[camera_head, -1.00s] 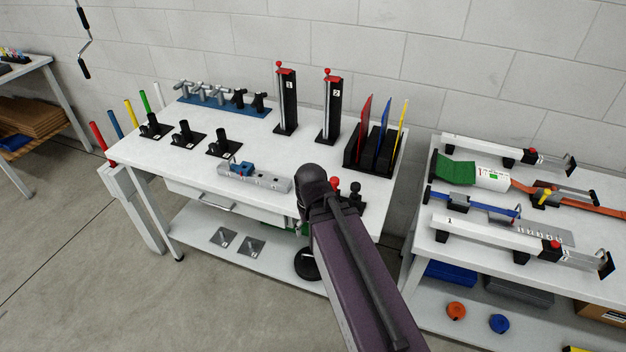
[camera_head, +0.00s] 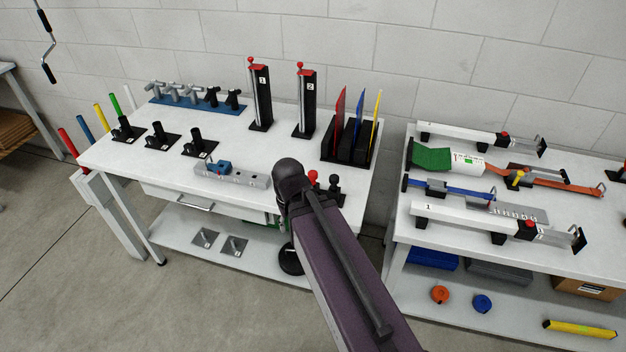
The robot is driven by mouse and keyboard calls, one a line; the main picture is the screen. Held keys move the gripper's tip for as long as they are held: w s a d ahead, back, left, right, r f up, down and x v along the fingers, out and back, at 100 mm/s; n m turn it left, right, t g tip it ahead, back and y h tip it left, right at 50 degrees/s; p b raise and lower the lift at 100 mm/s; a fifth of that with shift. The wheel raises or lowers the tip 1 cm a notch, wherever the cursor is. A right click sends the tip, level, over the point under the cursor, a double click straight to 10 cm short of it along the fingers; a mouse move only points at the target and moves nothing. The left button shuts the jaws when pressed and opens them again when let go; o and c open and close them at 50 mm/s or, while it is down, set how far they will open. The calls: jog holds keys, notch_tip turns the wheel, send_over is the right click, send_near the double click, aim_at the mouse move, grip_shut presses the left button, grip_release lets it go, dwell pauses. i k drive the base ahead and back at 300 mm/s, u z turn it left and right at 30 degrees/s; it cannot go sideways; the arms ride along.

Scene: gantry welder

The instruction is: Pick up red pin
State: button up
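A small red-topped piece (camera_head: 313,177), which may be the red pin, stands near the front right of the white workbench (camera_head: 125,155). Its lower part is partly hidden behind my arm. A similar all-black piece (camera_head: 333,183) stands just to its right. A red upright rod (camera_head: 67,142) at the bench's left end is another red, pin-like thing; I cannot tell which is meant. My arm reaches up from the bottom in front of the bench, its dark rounded joint just left of the red-topped piece. My gripper's fingers are not visible.
Two black towers (camera_head: 261,97) (camera_head: 306,102) and a rack (camera_head: 365,150) with coloured plates stand behind. A grey block (camera_head: 228,175) with a blue part lies left of my arm. A second table (camera_head: 470,235) with clamps is on the right. Bare floor lies at front left.

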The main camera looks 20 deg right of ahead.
aim_at(312, 175)
jog(key=u, duration=0.35)
jog(key=k, duration=1.5)
jog(key=z, duration=0.4)
jog(key=i, duration=1)
